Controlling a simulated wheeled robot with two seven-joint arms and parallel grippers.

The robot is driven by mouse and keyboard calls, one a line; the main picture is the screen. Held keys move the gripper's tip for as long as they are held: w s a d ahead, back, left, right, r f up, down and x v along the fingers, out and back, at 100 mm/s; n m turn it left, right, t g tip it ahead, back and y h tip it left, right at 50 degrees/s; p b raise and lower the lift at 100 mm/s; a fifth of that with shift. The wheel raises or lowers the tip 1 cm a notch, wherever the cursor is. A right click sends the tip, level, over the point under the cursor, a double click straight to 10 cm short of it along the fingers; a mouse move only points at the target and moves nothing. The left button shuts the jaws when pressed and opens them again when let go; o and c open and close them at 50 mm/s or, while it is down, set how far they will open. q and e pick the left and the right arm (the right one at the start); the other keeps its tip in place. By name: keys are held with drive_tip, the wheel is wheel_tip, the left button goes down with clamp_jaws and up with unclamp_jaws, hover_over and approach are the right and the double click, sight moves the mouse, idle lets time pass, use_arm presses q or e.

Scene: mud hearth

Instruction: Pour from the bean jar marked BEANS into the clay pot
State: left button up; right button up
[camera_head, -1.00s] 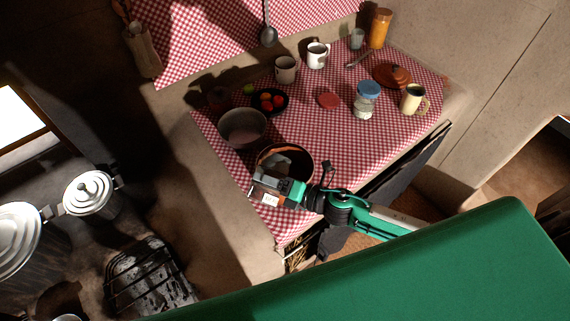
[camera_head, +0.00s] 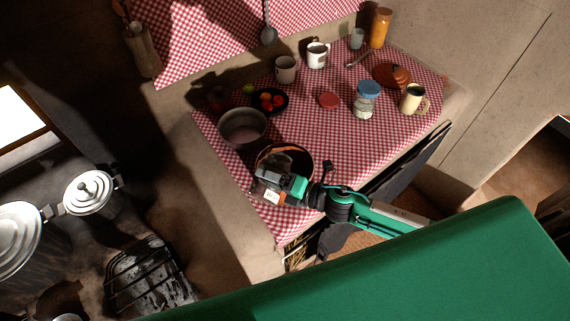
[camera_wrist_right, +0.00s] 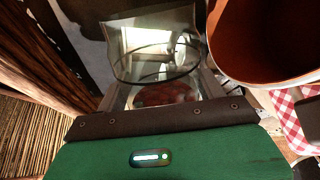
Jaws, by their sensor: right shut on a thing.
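My right gripper (camera_head: 268,186) is shut on a clear glass jar with a pale label (camera_head: 271,197), held beside the near left rim of the clay pot. The clay pot (camera_head: 302,158) stands on the checked cloth, partly hidden by my gripper. Its reddish-brown inside (camera_wrist_right: 265,40) shows at the right of the wrist view; what lies at its bottom is hidden. My left gripper is out of view.
A grey pot (camera_head: 243,128) stands just behind the clay pot. Bare checked cloth (camera_head: 340,140) lies right of the pot.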

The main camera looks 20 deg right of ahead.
sight(288, 162)
drive_tip(key=shift+w+d+m, duration=0.4)
drive_tip(key=shift+w+m, duration=0.1)
drive_tip(key=shift+w+d+f+m+g+p, duration=0.1)
drive_tip(key=shift+m+g+p, duration=0.1)
drive_tip(key=shift+m, duration=0.15)
drive_tip(key=shift+w+f+m+g+p, duration=0.1)
drive_tip(key=shift+m+p, duration=0.1)
drive_tip(key=shift+m, duration=0.15)
idle(0.6)
drive_tip(key=shift+w+d+r+m+y+p, duration=0.25)
drive_tip(key=shift+r+m+p, duration=0.25)
drive_tip(key=shift+m+p, duration=0.35)
drive_tip(key=shift+w+d+r+m+y+p, duration=0.2)
drive_tip(key=shift+r+m+p, duration=0.3)
drive_tip(key=shift+m+p, duration=0.35)
idle(0.6)
drive_tip(key=shift+w+d+r+m+g+p, duration=0.3)
drive_tip(key=shift+w+d+r+m+p, duration=0.35)
drive_tip(key=shift+m+p, duration=0.5)
idle(2.8)
